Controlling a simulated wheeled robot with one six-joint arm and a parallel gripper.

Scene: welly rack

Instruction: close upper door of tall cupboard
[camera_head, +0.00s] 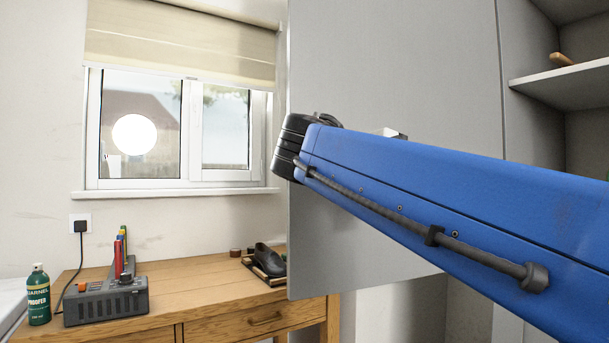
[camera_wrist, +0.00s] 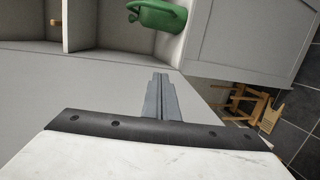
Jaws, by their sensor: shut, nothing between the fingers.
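The upper door (camera_head: 400,60) of the tall cupboard is a large plain grey panel, standing open to the left of the cupboard's shelves. My blue arm crosses in front of it in the head view and hides part of its middle. In the wrist view, the door (camera_wrist: 80,95) is a broad grey surface at the left. My gripper (camera_wrist: 160,78) shows there with its grey fingers together and empty, over the door's face near its edge. I cannot tell whether they touch it.
The cupboard shelf (camera_head: 565,84) holds a small wooden item (camera_head: 561,59). A green watering can (camera_wrist: 160,14) stands inside. A wooden desk (camera_head: 200,285) with a shoe (camera_head: 269,258) is at the left under the window. A wooden rack (camera_wrist: 243,103) stands on dark tiles.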

